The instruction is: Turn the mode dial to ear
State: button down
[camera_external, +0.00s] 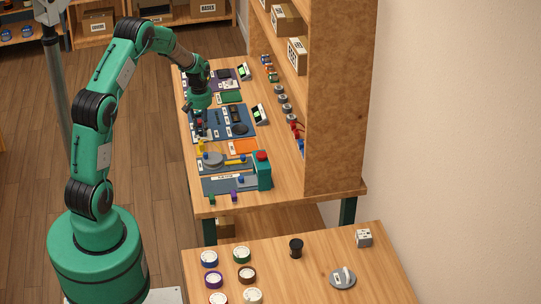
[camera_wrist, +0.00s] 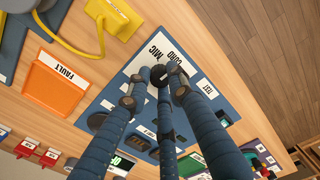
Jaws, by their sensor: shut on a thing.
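The blue station panel (camera_external: 222,120) lies on the wooden bench, with a dark round part on it, and it also shows in the wrist view (camera_wrist: 206,88). A white label strip (camera_wrist: 146,60) on the panel reads MIC, with a second word partly covered; another label reads TEST. My gripper (camera_wrist: 160,76) has blue jointed fingers closed together at the panel beside these labels. It is shut on the mode dial, which the fingertips mostly hide, so its pointer direction cannot be read. In the external view my gripper (camera_external: 197,112) is low over the panel's left part.
An orange FAULT tray (camera_wrist: 57,83) and a yellow part with a cable (camera_wrist: 110,18) lie beside the panel. A small display stand (camera_external: 259,114) is at its right. A wooden shelf unit (camera_external: 335,110) borders the bench. Floor (camera_wrist: 270,50) is open beyond the bench edge.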

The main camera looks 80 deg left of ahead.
jog(key=m+p, duration=0.3)
jog(key=m, duration=0.2)
jog(key=shift+r+m, duration=0.15)
jog(key=shift+m, duration=0.25)
jog(key=m+p, duration=0.1)
jog(key=m, duration=0.3)
jog(key=shift+m+p, duration=0.3)
jog(key=shift+p, duration=0.1)
jog(key=c, duration=1.5)
grip_release()
jog(key=shift+c, duration=0.2)
notch_tip(320, 180, up, 12)
